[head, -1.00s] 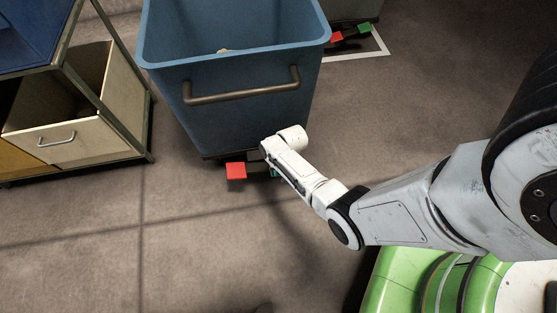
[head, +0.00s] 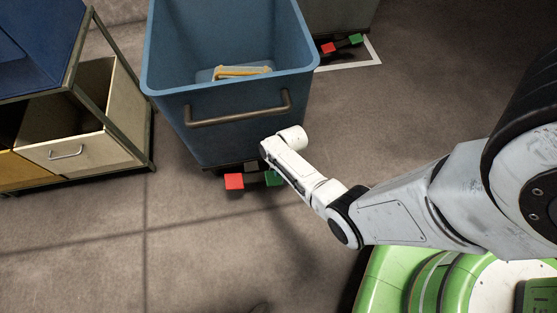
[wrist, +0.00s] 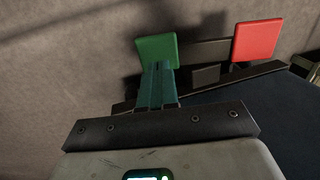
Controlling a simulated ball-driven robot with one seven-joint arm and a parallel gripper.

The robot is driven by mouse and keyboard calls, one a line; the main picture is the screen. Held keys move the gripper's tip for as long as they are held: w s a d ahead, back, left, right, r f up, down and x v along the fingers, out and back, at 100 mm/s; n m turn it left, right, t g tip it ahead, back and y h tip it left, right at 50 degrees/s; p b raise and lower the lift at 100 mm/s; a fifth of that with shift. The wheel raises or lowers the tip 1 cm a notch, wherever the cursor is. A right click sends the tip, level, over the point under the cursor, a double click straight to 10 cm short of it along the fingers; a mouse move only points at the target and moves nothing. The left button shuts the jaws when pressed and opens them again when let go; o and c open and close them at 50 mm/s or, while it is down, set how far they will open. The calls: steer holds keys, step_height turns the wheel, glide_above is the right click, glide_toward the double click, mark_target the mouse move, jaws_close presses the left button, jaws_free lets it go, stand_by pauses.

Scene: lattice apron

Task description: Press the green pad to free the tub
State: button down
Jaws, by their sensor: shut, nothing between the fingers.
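The blue tub (head: 225,135) stands on the floor with a dark handle on its near side. At its foot are a red pad (head: 234,181) and a green pad (head: 274,178), the green one partly behind my arm. In the wrist view the green pad (wrist: 156,50) is just past the tips of my gripper (wrist: 158,66), and the red pad (wrist: 256,41) is to the right. The teal fingers are together with nothing between them. I cannot tell whether they touch the green pad. In the head view my wrist hides the fingers.
A metal rack (head: 151,148) with bins stands at the left. A yellow-edged item (head: 240,71) lies inside the tub. Another grey container (head: 340,18) with red and green pads stands behind, near a white floor line (head: 374,52). The floor in front is clear.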

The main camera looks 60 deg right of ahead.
steer(key=shift+s+d+r+p, duration=0.15)
steer(key=shift+r+p, duration=0.25)
steer(key=shift+r, duration=0.25)
steer(key=shift+s+d+r+p, duration=0.1)
steer(key=shift+r+p, duration=0.25)
steer(key=shift+r, duration=0.25)
steer(key=s+a+r+n+h, duration=0.1)
steer(key=s+a+r+n, duration=0.25)
steer(key=r, duration=0.55)
steer(key=s+a+r+n, duration=0.3)
steer(key=s+a+r, duration=0.1)
steer(key=r, duration=0.5)
steer(key=s+a+r+n+h, duration=0.1)
steer(key=s+a+r+n, duration=0.3)
steer(key=r, duration=0.5)
step_height(320, 180, up, 22)
steer(key=p, duration=2.3)
steer(key=shift+w+a+r+g+p, duration=0.15)
steer(key=shift+w+g+p, duration=0.2)
steer(key=shift+g+p, duration=0.05)
